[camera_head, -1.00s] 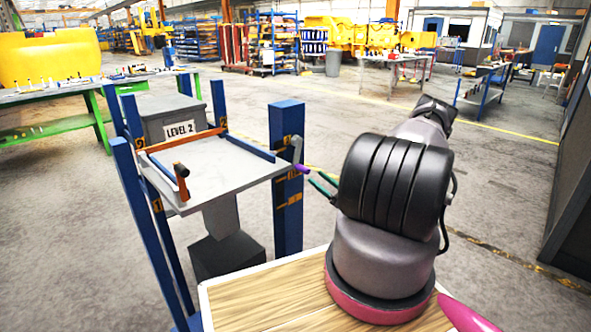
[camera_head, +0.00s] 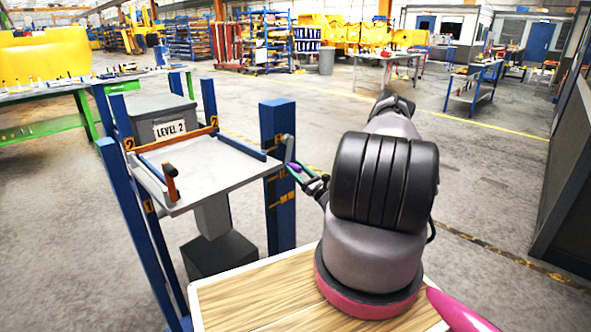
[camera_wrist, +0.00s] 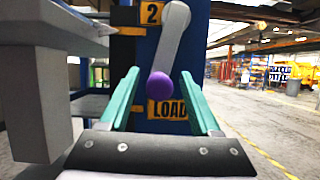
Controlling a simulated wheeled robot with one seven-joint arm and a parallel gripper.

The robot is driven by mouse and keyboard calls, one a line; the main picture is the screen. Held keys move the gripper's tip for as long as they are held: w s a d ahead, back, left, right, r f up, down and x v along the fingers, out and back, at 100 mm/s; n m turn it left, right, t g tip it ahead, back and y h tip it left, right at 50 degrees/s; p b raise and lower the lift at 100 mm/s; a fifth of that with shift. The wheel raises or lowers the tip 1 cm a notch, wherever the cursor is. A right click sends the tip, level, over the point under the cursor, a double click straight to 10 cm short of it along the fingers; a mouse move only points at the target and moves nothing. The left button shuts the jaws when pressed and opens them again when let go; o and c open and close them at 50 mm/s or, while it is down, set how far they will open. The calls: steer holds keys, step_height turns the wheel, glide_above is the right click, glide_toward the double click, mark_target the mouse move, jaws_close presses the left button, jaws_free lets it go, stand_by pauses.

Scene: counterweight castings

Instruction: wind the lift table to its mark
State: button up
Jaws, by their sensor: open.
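The lift table (camera_head: 205,165) is a grey platform with orange and blue edge rails, standing between blue posts. A sign (camera_head: 170,129) behind it reads LEVEL 2. On the near right blue post (camera_head: 279,150) is a grey crank (camera_head: 288,147) with a purple knob (camera_head: 294,167). In the wrist view the crank arm (camera_wrist: 173,40) hangs down and slightly left, with its purple knob (camera_wrist: 164,86) at the lower end. My gripper (camera_wrist: 158,80) is open; its green fingers stand either side of the knob in that view. Whether they touch it I cannot tell.
The post carries yellow plates marked 2 (camera_wrist: 151,13) and LOAD (camera_wrist: 168,110). A wooden top (camera_head: 255,298) lies in front. A green-legged bench (camera_head: 60,92) stands at left, and a grey wall (camera_head: 566,190) at right.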

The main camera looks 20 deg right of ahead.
steer(key=shift+w, duration=0.1)
jaws_close()
stand_by(1.4)
